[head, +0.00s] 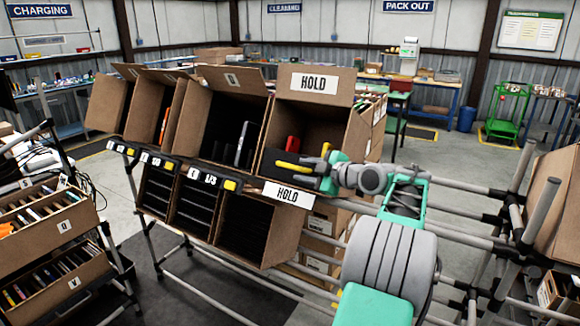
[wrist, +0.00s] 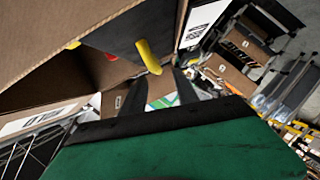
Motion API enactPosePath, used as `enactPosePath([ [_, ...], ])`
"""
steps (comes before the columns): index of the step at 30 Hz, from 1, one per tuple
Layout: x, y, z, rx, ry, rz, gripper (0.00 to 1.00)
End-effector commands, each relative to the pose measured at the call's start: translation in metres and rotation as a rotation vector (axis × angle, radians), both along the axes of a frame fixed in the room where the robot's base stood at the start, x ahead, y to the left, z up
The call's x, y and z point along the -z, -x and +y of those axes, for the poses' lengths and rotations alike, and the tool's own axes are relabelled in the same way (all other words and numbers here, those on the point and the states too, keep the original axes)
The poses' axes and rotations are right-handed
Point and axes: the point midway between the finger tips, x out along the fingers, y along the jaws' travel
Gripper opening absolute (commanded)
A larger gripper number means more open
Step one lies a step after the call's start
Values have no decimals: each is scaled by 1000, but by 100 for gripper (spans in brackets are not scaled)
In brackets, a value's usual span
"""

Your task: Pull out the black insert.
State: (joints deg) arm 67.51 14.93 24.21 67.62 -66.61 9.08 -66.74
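The black insert (head: 273,160) is a flat dark panel at the mouth of the carton marked HOLD (head: 335,128). A yellow tab (head: 289,166) shows at its front. In the wrist view the insert (wrist: 125,38) is a dark slab in the carton's opening, with a yellow tab (wrist: 148,57) sticking out towards me. My gripper (head: 307,172) is at the carton's front right, close to the tab. Its dark fingers look apart in the wrist view (wrist: 160,88), with the tab beyond them and not between them. Whether a finger touches the insert is hidden.
A red item (head: 292,145) stands inside the HOLD carton. More tilted cartons (head: 222,120) line the rack to the left, with dark bins (head: 195,205) below. Rack pipes (head: 470,235) run at the right.

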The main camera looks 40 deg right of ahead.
Motion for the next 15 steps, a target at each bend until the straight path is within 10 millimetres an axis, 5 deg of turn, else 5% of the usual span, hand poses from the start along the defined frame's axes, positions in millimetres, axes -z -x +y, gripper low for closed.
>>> enactPosePath([
  [4,-2,-4,-7,-7,23,-22,36],
  [15,13,-65,-5,-4,23,-21,36],
])
